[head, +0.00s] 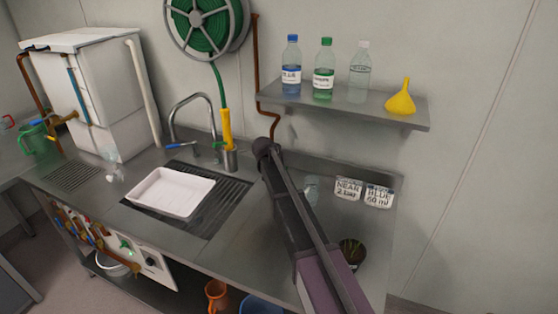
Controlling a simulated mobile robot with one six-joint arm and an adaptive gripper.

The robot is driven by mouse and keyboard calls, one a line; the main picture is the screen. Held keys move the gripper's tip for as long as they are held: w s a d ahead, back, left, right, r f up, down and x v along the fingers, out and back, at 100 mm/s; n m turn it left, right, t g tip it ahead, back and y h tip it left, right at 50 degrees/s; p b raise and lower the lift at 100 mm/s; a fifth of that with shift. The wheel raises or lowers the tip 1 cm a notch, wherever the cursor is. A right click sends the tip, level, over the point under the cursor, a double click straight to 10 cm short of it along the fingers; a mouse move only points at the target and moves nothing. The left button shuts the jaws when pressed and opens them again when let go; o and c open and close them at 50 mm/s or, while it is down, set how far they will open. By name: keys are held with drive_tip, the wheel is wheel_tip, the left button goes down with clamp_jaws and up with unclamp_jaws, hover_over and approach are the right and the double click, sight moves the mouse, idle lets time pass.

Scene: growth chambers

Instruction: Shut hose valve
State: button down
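A green hose is wound on a wall reel (205,25) at the top. The hose (218,85) hangs from the reel to a yellow nozzle (227,128), which stands upright in a metal holder (230,158) behind the sink. A brown pipe (257,75) runs down the wall and passes behind my arm. My dark arm reaches up from the lower right to the counter's back. I cannot make out my gripper or its fingers.
A white tray (172,191) lies over the sink. A wall shelf (340,111) holds bottles and a yellow funnel (401,97). Labelled cards (348,188) and a small plant pot (352,252) are right of my arm. A white cabinet unit (95,95) stands left.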

drive_tip(key=shift+r, duration=0.2)
drive_tip(key=w+d+r+p+v, duration=0.1)
drive_tip(key=p+v, duration=1)
drive_tip(key=v, duration=0.1)
drive_tip(key=shift+r, duration=0.6)
drive_tip(key=s+d+f+n+g+y+b, duration=0.1)
drive_tip(key=s+d, duration=0.4)
drive_tip(key=s, duration=0.6)
drive_tip(key=s+d+f+n+g+y+b, duration=0.2)
drive_tip(key=s+d+f+g, duration=0.2)
drive_tip(key=s, duration=0.7)
drive_tip(key=s+d+f+n+g+y+b, duration=0.1)
drive_tip(key=s+d+f, duration=0.4)
drive_tip(key=s, duration=0.6)
drive_tip(key=d+g, duration=0.1)
drive_tip(key=d, duration=0.1)
drive_tip(key=shift+s+d+n+g, duration=0.2)
drive_tip(key=shift+d+n+g, duration=0.1)
drive_tip(key=shift+g, duration=0.1)
